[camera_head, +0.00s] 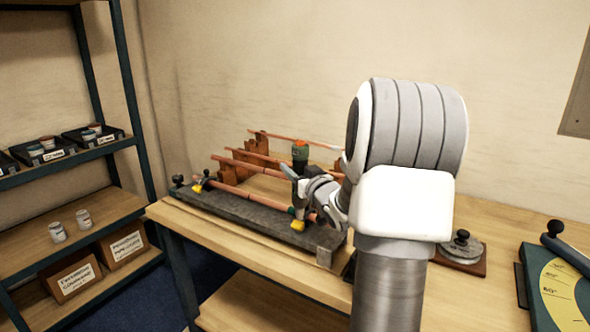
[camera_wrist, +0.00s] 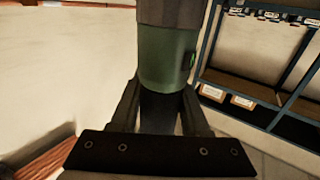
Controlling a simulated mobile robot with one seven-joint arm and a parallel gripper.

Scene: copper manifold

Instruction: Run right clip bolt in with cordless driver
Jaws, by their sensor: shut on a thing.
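My gripper (camera_wrist: 160,115) is shut on the cordless driver (camera_wrist: 166,62), a green tool with a dark grip, which fills the middle of the wrist view. In the head view the driver (camera_head: 300,152) stands roughly upright above the front copper pipe (camera_head: 245,194), near its right end. A yellow clip (camera_head: 298,225) sits low at the right of the grey fixture bar (camera_head: 235,212), just under the driver. Another yellow clip (camera_head: 197,188) is at the left end. The right clip bolt and the driver tip are hidden or too small to tell, so contact is unclear.
More copper pipes (camera_head: 290,137) rest on brown wooden supports (camera_head: 258,141) behind the bar. A round grey weight on a brown base (camera_head: 461,247) and a green board with a yellow dial (camera_head: 558,290) lie to the right. Shelving (camera_head: 112,95) stands left. The wooden bench (camera_head: 490,300) front is clear.

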